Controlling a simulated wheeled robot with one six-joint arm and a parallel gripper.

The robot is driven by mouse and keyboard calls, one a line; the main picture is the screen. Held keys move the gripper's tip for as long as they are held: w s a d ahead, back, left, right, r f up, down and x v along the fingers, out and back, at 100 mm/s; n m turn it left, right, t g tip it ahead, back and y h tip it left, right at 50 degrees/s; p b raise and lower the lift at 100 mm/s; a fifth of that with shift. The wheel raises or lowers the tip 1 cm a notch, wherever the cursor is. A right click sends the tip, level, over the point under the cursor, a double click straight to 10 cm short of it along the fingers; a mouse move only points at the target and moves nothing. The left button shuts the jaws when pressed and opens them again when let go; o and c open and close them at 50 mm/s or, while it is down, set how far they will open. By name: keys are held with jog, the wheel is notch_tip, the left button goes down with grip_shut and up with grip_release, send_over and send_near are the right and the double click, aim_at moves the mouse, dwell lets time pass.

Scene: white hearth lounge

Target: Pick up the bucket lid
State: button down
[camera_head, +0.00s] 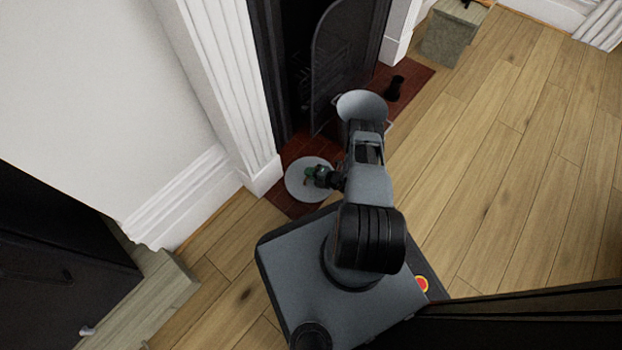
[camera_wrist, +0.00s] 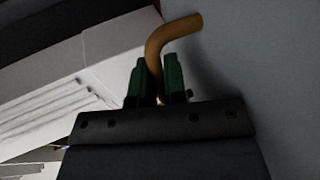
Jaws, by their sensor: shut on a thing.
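The bucket lid (camera_head: 297,180) is a round grey disc in the head view, low over the red-brown hearth tiles beside the white fireplace trim. Its grey face fills the right side of the wrist view (camera_wrist: 275,70). My gripper (camera_head: 310,176) is at the lid's middle. In the wrist view, my gripper's green fingers (camera_wrist: 162,82) are shut on the lid's tan curved handle (camera_wrist: 172,35). The lid looks tilted in the wrist view. I cannot tell whether its edge touches the floor. The bucket (camera_head: 362,104), grey and open-topped, stands on the hearth, partly hidden by my arm.
A black fireplace screen (camera_head: 345,55) stands behind the bucket. A small black object (camera_head: 395,88) sits on the hearth to the right. White trim (camera_head: 215,80) rises left of the lid. A grey-green block (camera_head: 447,42) is at the back. The wooden floor (camera_head: 510,150) at right is clear.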

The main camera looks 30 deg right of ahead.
dwell(0.3)
notch_tip(320, 180, up, 18)
jog(key=p, duration=0.8)
jog(key=shift+p, duration=0.4)
